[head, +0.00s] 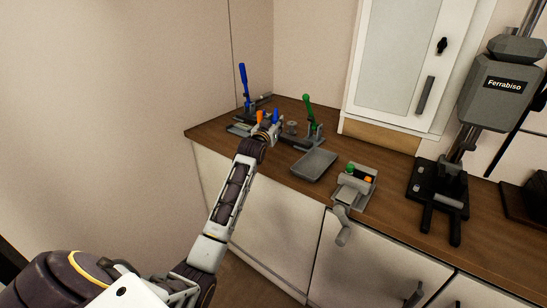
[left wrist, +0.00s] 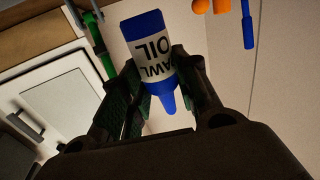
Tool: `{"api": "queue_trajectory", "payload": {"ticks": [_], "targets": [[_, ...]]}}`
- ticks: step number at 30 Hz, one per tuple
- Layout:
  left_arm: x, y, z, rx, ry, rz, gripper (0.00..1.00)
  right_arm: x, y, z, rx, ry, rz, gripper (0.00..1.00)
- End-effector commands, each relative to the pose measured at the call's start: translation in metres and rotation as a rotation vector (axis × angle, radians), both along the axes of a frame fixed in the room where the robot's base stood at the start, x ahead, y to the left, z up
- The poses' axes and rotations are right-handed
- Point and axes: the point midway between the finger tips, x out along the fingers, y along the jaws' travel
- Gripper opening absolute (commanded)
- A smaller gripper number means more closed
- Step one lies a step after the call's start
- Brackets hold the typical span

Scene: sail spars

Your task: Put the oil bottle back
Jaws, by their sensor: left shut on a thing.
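The oil bottle (left wrist: 152,50) is blue with a white label reading "PAWL OIL". In the left wrist view it sits between the two fingers of my left gripper (left wrist: 158,68), with its nozzle toward the palm in the picture. My left gripper (head: 270,131) is shut on it. In the head view the gripper is over the far left part of the wooden counter (head: 395,168), and a small blue part of the bottle (head: 276,117) shows beside it. My right gripper is in neither view.
A blue-handled tool (head: 243,82) and a green-handled tool (head: 308,112) stand near the gripper. A grey tray (head: 314,164), a small grey device (head: 355,186) and a black stand (head: 438,190) are farther right. A white cabinet (head: 400,60) hangs above the counter.

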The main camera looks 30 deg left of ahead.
Motion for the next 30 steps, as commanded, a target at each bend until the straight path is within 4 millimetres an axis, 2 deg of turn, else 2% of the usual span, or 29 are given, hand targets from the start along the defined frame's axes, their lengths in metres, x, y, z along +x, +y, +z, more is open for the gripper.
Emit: {"api": "queue_trajectory", "payload": {"ticks": [11,22,30], "targets": [[0.0,0.0,-0.003,0.0,0.0,0.0,0.07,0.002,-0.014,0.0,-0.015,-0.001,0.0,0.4],[0.0,0.0,-0.043,0.0,0.002,0.0,0.07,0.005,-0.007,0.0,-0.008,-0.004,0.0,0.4],[0.0,0.0,-0.05,0.0,0.0,0.0,0.07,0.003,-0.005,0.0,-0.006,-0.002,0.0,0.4]]}}
